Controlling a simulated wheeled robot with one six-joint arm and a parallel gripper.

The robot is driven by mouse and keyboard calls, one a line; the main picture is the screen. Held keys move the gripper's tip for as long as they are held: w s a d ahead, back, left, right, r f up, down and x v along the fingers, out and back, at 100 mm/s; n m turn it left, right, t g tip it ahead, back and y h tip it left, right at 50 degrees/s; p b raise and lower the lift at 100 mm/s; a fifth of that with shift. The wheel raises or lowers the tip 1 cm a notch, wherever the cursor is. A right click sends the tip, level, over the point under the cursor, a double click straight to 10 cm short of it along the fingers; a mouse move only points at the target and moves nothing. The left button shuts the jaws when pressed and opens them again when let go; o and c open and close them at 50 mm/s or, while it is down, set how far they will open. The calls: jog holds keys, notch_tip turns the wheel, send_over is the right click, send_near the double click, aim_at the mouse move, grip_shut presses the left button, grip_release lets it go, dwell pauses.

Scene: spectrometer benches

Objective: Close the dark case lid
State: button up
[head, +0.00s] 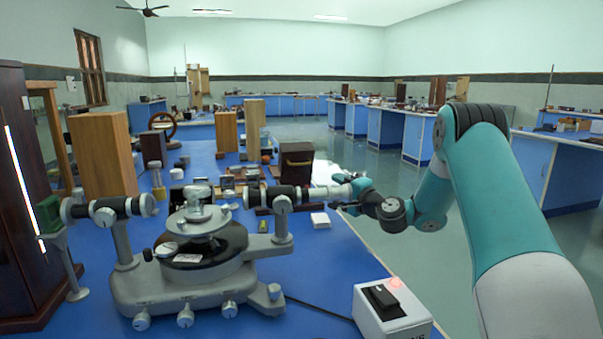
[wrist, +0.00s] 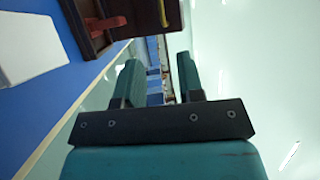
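The dark case (head: 296,163) stands on the blue bench beyond the spectrometer, its lower part hidden behind the telescope tube. In the wrist view the case (wrist: 143,14) shows at the top left, cut off by the frame edge, with a brass fitting and a reddish inner part. Its lid appears raised, standing up from the base. My gripper (head: 343,207) is at the bench's right edge, to the right of and nearer than the case. In the wrist view my gripper (wrist: 160,80) has its two fingers apart with nothing between them, and it is clear of the case.
A spectrometer (head: 195,255) fills the near bench; its telescope tube (head: 270,195) reaches close to my gripper. A small white block (head: 320,219) lies near the gripper. A white switch box (head: 390,308) stands in front. The floor aisle right of the bench is open.

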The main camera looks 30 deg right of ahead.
jog(key=w+a+r+p, duration=0.2)
jog(key=w, duration=1.5)
jog(key=shift+p, duration=0.35)
grip_shut()
